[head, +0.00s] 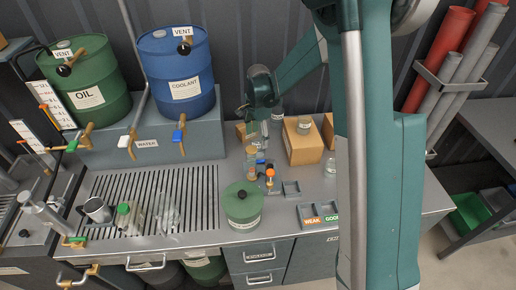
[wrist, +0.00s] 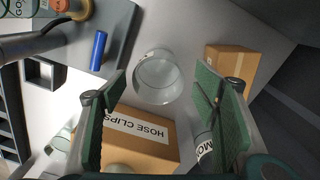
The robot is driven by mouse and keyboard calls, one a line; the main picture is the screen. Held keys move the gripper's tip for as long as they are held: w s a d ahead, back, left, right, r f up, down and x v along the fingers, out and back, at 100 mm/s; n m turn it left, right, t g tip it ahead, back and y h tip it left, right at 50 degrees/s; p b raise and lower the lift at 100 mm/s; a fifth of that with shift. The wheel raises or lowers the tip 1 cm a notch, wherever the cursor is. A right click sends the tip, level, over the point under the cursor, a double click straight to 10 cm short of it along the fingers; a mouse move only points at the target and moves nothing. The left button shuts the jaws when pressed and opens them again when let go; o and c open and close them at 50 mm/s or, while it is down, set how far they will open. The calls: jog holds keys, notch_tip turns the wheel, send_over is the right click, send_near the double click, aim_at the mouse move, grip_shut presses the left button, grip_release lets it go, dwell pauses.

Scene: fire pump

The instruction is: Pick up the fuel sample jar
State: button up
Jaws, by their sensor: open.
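A clear round glass jar (wrist: 157,77) stands on the pale bench top in the wrist view. It shows no readable label, and I cannot tell whether it is the fuel sample jar. My gripper (wrist: 163,105) is open, with its two green-padded fingers spread to the left and right below the jar in the picture. Nothing is held between them.
A box labelled HOSE CLIPS (wrist: 140,135) lies near the left finger. Another cardboard box (wrist: 232,65) stands beyond the right finger. A blue cylinder (wrist: 98,50) lies on a grey tray. A green canister (head: 242,205) and a drain grate (head: 150,195) occupy the bench front.

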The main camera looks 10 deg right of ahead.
aim_at(258, 149)
jog(key=shift+f, duration=0.15)
jog(key=shift+f, duration=1.15)
jog(key=shift+s+f, duration=0.1)
jog(key=shift+f, duration=2.5)
jog(key=c, duration=1.1)
